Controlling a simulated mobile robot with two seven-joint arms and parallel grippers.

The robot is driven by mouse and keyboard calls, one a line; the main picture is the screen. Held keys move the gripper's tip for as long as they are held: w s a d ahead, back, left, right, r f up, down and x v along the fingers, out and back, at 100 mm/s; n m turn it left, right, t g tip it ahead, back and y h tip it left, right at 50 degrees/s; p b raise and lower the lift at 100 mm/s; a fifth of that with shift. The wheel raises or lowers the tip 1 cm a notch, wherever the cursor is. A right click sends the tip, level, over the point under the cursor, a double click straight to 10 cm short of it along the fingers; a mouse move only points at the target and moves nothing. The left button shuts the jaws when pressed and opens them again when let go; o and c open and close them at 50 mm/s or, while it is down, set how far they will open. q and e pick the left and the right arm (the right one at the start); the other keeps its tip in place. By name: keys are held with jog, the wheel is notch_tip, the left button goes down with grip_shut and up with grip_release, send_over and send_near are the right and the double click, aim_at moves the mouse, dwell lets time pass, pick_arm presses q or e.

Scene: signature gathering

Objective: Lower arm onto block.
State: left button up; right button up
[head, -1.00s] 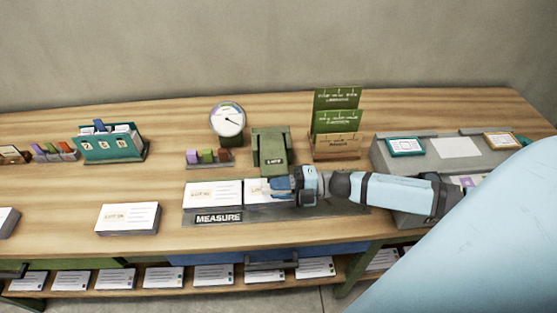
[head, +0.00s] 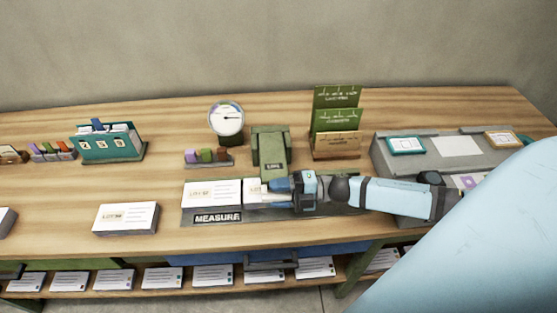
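The green gauge arm (head: 270,145) stands at the back of the dark measure tray (head: 218,218), its labelled front end tilted down toward the tray. A white block (head: 255,193) lies in the tray under that end, partly hidden by my gripper. Another white block (head: 212,193) lies beside it on the left. My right gripper (head: 275,187) is at the front end of the green arm, over the right block. Its fingertips are too small and covered to tell whether they are shut on it. My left gripper is not in view.
A round dial (head: 227,118) stands left of the green arm, behind small coloured stamps (head: 208,157). A green card rack (head: 337,125) is behind right. A grey console (head: 455,160) is at the right. A lone white block (head: 126,218) lies left, with bare wood around it.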

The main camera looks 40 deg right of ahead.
pick_arm(q)
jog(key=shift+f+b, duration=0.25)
jog(key=shift+b, duration=0.2)
pick_arm(e)
jog(key=v, duration=0.7)
jog(key=shift+s+d, duration=0.15)
jog(key=shift+d, duration=0.1)
